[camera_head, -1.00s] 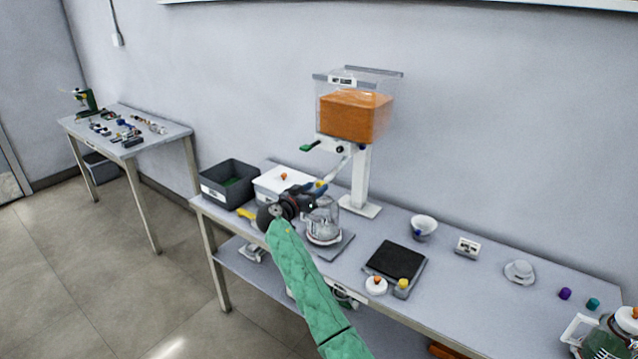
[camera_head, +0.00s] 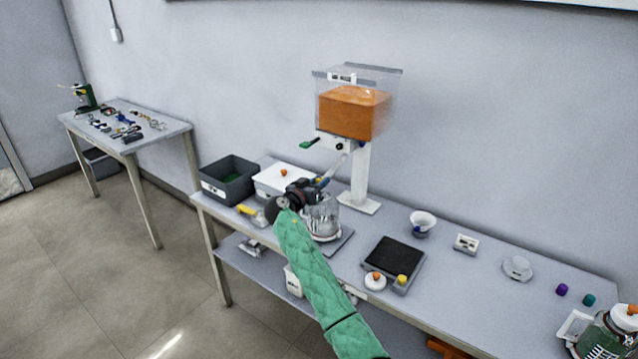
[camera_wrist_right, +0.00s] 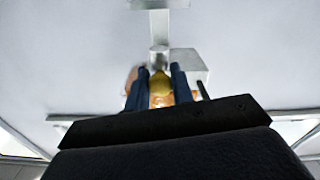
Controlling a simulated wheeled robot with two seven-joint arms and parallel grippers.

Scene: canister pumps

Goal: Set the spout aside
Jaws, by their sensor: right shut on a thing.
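My right gripper (camera_head: 322,183) has blue fingers and is at the end of the green-sleeved arm. It is in front of the dispenser's post, above the glass jug (camera_head: 321,220). In the right wrist view its fingers (camera_wrist_right: 160,82) are shut on a yellow-ended piece (camera_wrist_right: 160,87) with a silvery tube beyond, which I take as the spout. In the head view a pale tube (camera_head: 338,165) slants up from the fingertips towards the dispenser (camera_head: 352,112) with orange contents. I cannot tell whether it touches the dispenser. My left gripper is not in view.
A grey bin (camera_head: 228,183) and a white lidded box (camera_head: 283,180) stand at the table's left. A black-topped scale (camera_head: 393,258), a white bowl (camera_head: 423,221) and a small white display (camera_head: 466,244) stand to the right. The table (camera_head: 480,285) has bare room between them.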

